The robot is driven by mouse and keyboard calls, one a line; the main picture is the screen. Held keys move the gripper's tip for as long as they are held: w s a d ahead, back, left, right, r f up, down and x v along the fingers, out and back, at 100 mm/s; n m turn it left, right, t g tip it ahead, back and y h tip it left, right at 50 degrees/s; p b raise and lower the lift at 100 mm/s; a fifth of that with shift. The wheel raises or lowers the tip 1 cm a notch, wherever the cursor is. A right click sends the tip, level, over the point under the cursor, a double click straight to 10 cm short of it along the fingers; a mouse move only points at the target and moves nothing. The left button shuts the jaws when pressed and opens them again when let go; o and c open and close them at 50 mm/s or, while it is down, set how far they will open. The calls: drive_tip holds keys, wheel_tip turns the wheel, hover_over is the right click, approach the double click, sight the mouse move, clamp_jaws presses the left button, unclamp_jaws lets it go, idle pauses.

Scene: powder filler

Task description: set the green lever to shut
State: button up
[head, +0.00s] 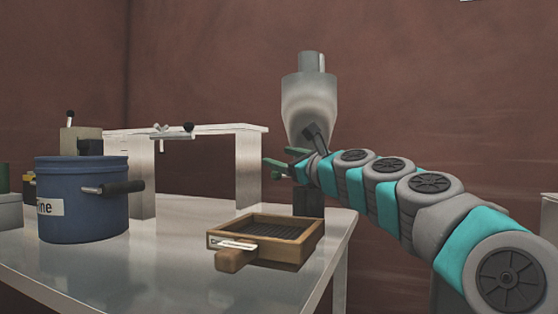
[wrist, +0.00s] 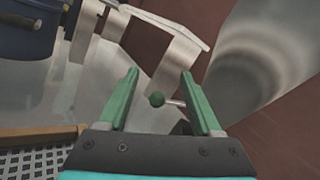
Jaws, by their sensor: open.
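The green lever shows in the wrist view as a green ball knob (wrist: 157,99) on a thin metal rod, beside the grey hopper. My gripper (wrist: 157,85) is open, with its two green fingers on either side of the knob in that view. Whether the fingers reach the knob's depth I cannot tell. In the head view my gripper (head: 283,170) is at the lower part of the grey powder hopper (head: 308,100), and the lever is not clearly visible there. The hopper also shows at the right of the wrist view (wrist: 262,60).
A wooden sieve tray (head: 293,251) with a handle sits at the table's front right. A blue pot (head: 85,222) with a side handle stands at left. A metal stand (head: 143,175) is behind. The table (head: 150,275) is clear in front of the pot.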

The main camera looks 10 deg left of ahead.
drive_tip(key=s+d, duration=0.4)
drive_tip(key=s, duration=0.4)
drive_tip(key=shift+s+r, duration=0.3)
drive_tip(key=shift+r, duration=0.15)
